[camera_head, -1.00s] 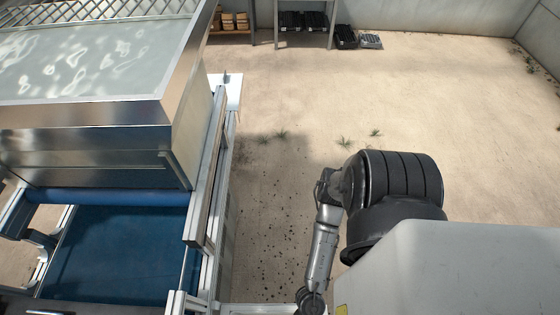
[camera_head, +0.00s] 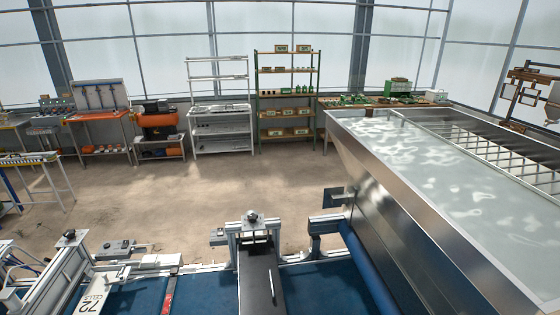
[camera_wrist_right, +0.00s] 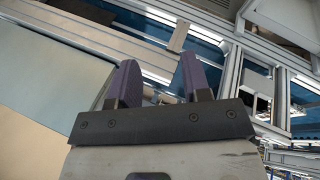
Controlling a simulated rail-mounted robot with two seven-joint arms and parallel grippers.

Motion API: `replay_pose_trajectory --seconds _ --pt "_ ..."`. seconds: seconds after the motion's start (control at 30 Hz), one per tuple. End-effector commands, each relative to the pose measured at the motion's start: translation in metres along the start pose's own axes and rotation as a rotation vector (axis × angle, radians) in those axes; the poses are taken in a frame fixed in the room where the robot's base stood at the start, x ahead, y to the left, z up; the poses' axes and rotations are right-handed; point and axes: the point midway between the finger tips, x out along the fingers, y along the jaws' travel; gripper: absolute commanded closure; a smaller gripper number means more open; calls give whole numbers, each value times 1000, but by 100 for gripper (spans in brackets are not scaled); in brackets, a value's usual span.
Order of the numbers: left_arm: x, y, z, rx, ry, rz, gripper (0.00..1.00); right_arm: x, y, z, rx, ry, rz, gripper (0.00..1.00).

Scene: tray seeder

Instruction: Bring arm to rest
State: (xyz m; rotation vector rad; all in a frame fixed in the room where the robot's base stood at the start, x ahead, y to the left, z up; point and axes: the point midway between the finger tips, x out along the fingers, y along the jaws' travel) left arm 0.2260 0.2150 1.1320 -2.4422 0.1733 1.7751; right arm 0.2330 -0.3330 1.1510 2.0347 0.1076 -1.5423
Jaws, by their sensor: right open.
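My right gripper (camera_wrist_right: 158,68) shows in the right wrist view with its two dark fingers apart and nothing between them. Beyond the fingers are the metal rails and blue belt (camera_wrist_right: 205,47) of the seeder line, and the gripper appears clear of them. Neither arm shows in the head view, and my left gripper is in no view.
In the head view, the seeder's metal hopper (camera_head: 400,205) fills the right side above the blue belt (camera_head: 205,292). Shelves (camera_head: 220,125) and workbenches (camera_head: 95,115) line the back. The floor (camera_head: 190,200) between is open.

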Motion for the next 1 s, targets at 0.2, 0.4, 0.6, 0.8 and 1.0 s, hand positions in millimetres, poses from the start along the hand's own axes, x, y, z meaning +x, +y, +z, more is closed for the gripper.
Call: replay_pose_trajectory --seconds 0.2,0.4,0.6,0.8,1.0 --pt "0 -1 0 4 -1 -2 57 -1 -41 -14 121 28 -102 56" --pt "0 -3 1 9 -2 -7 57 -7 -72 -27 229 45 -189 56" --pt "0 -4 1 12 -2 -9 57 -15 -101 -43 336 62 -276 56" --pt "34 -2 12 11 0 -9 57 16 -120 -40 356 65 -292 56" --pt "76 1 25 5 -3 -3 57 55 -137 -33 355 65 -291 56"
